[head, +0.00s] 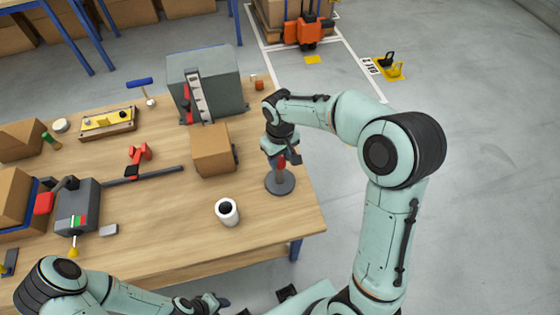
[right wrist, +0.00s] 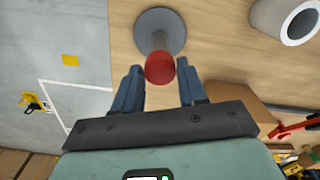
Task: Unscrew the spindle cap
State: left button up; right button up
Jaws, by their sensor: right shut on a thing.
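The red spindle cap (right wrist: 160,68) sits at the end of a grey post that rises from a round grey base (head: 280,184). In the head view the cap (head: 281,161) is partly hidden by my right gripper (head: 283,158), which reaches down over it near the table's right edge. In the right wrist view the blue fingers of the right gripper (right wrist: 160,90) lie on either side of the cap, shut on it. I cannot tell whether the thread is engaged. My left gripper (head: 212,302) is low in the head view, off the table's front edge, its jaws unclear.
A white roll (head: 228,213) stands left of the spindle base. A cardboard box (head: 213,150) and a grey machine (head: 205,85) are behind it. The wooden table (head: 160,235) is bare at front centre. Open floor lies to the right.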

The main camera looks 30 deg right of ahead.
jog(key=n+p, duration=0.1)
jog(key=n, duration=0.7)
jog(key=shift+n, duration=0.3)
pick_arm(q)
jog(key=shift+w+r, duration=0.9)
jog(key=shift+r, duration=0.2)
pick_arm(e)
jog(key=shift+n, duration=0.4)
pick_arm(q)
jog(key=shift+p, duration=0.3)
pick_arm(e)
jog(key=n, duration=0.2)
jog(key=shift+r+n+p, duration=0.1)
jog(key=shift+n+p, duration=0.2)
jog(key=shift+p, duration=0.05)
jog(key=n+p, duration=0.1)
jog(key=n, duration=0.4)
jog(key=shift+n+p, duration=0.3)
jog(key=shift+n, duration=0.8)
pick_arm(q)
jog(key=shift+t, duration=0.4)
jog(key=w+r, duration=0.3)
jog(key=shift+w, duration=0.3)
